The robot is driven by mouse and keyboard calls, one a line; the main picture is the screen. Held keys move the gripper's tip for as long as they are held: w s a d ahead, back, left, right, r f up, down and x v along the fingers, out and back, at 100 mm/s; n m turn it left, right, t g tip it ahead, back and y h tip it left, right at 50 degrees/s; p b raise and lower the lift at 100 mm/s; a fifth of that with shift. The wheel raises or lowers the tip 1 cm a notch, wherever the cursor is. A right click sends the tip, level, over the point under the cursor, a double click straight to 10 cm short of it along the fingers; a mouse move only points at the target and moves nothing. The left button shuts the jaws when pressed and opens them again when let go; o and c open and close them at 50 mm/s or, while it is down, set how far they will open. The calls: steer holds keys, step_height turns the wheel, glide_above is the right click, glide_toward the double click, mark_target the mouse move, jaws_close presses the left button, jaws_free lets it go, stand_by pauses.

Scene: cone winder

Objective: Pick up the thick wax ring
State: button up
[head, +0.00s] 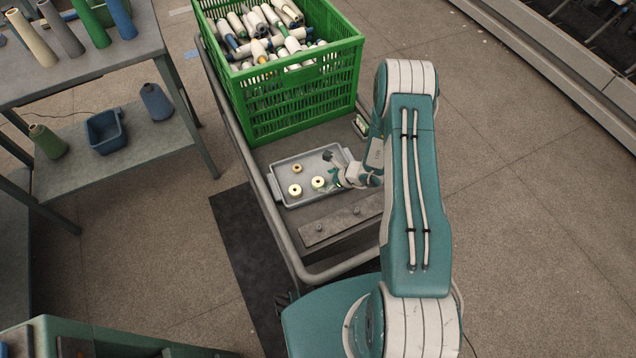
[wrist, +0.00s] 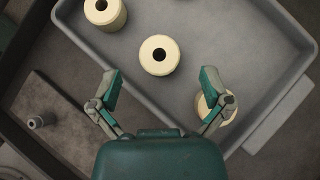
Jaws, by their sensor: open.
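Several cream wax rings with dark centre holes lie in a grey tray (head: 277,190). In the wrist view, one ring (wrist: 160,55) is centred just ahead of my gripper (wrist: 158,88); a second ring (wrist: 103,12), showing a tall side wall, is at the upper left. A third ring (wrist: 228,112) is partly covered by the right finger. The head view shows a left ring (head: 295,190), a ring beside my gripper (head: 318,182) and a browner ring (head: 297,168) behind. I cannot tell for sure which is thickest. My gripper is open, empty, above the tray's right part.
A green crate (head: 300,98) full of yarn cones stands behind the tray on the cart. A flat plate (head: 340,222) with short pegs lies in front of the tray. The tray's walls (wrist: 290,82) rise close to the right finger. A shelf table (head: 75,72) is at left.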

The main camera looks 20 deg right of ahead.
mark_target(319, 181)
steer(key=x, duration=0.3)
steer(key=shift+w+a+f, duration=0.2)
steer(key=shift+a+f, duration=0.05)
steer(key=c, duration=1)
steer(key=shift+c, duration=0.2)
